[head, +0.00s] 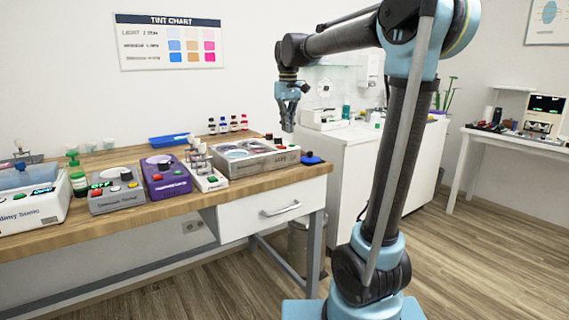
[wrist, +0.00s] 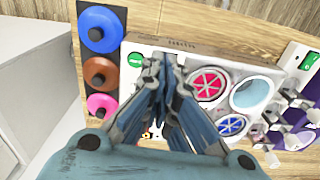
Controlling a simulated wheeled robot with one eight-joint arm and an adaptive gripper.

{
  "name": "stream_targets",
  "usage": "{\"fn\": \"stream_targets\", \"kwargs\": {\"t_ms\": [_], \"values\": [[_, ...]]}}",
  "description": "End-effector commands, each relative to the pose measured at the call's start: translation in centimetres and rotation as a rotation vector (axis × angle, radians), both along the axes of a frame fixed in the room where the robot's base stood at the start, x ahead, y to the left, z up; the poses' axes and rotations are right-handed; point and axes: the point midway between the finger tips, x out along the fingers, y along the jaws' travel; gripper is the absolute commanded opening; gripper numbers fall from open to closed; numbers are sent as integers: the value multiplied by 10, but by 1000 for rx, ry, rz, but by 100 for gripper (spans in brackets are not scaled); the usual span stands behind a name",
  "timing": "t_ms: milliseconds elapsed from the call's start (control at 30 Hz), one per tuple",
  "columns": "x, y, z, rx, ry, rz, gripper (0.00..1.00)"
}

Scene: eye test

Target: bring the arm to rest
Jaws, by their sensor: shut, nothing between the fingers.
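My arm is raised and bent, with my gripper (head: 288,129) hanging above the right end of the wooden bench. The gripper points down and is shut, with nothing held. In the wrist view my gripper (wrist: 165,88) shows its fingers together over a white box-shaped device (wrist: 138,65), covering part of its top. The same device (head: 262,164) shows in the head view below the gripper, with a gap between them.
A dark strip with blue, brown and pink knobs (wrist: 100,73) lies beside the device. A purple device (head: 167,182), a grey device (head: 117,196) and a blue tray (head: 168,140) are on the bench (head: 130,222). A white cabinet (head: 345,165) stands behind the arm. The right floor (head: 480,260) is clear.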

Motion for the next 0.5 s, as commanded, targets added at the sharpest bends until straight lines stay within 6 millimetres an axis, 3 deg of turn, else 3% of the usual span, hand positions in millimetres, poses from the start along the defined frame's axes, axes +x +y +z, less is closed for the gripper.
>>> {"fn": "stream_targets", "kwargs": {"t_ms": [200, 500], "values": [[-50, -50, -29, 10, -28, -89, 0], [-120, -104, -81, 23, -68, -209, 0]]}}
